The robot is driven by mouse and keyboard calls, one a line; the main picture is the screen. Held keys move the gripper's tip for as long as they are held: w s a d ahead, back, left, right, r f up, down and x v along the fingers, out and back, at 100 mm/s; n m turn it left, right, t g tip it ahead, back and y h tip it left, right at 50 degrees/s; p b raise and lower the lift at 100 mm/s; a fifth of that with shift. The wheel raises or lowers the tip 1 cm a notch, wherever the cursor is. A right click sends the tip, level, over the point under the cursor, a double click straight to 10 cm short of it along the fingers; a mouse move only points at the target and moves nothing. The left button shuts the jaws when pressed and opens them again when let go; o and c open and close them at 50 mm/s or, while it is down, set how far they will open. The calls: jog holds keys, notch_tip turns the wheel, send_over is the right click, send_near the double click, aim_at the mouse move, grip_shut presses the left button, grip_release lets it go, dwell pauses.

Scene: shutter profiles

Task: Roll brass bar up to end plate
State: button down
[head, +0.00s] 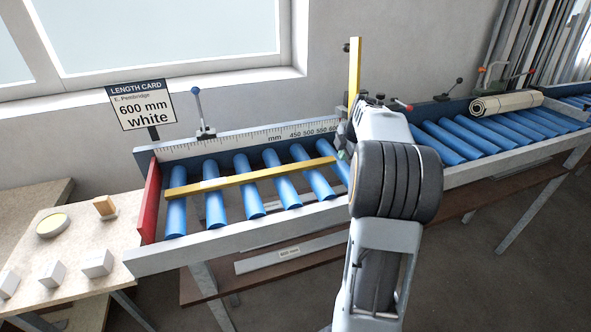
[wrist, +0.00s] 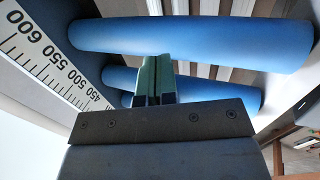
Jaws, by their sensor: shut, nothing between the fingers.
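The long yellow brass bar (head: 262,174) lies across the blue rollers in the head view, with a pale patch near its left part. Its left end is close to the red end plate (head: 150,198); I cannot tell whether they touch. My gripper (head: 343,151) is at the bar's right end, by the 600 end of the scale; contact is unclear. In the wrist view my gripper (wrist: 154,80) is shut with nothing between its dark green fingers, above the blue rollers (wrist: 190,42). The bar does not show in the wrist view.
A white millimetre scale (head: 265,138) runs along the back rail; it also shows in the wrist view (wrist: 45,58). A length card (head: 142,106) reads 600 mm white. A yellow upright (head: 355,66) stands behind my arm. A rolled cream bundle (head: 506,104) lies on the right rollers.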

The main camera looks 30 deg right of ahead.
aim_at(334, 161)
jog(key=shift+f+b, duration=0.3)
jog(key=shift+f, duration=0.1)
jog(key=shift+w+a+b, duration=0.15)
jog(key=shift+a+b, duration=0.1)
jog(key=shift+a, duration=0.55)
jog(key=shift+w+a+b, duration=0.1)
jog(key=shift+a+b, duration=0.15)
jog(key=shift+a, duration=0.5)
dwell(1.0)
jog(key=shift+d, duration=0.2)
jog(key=shift+s+d, duration=0.1)
jog(key=shift+d, duration=0.5)
dwell(0.3)
notch_tip(334, 161, up, 7)
jog(key=p, duration=0.5)
jog(key=shift+f, duration=0.2)
dwell(0.3)
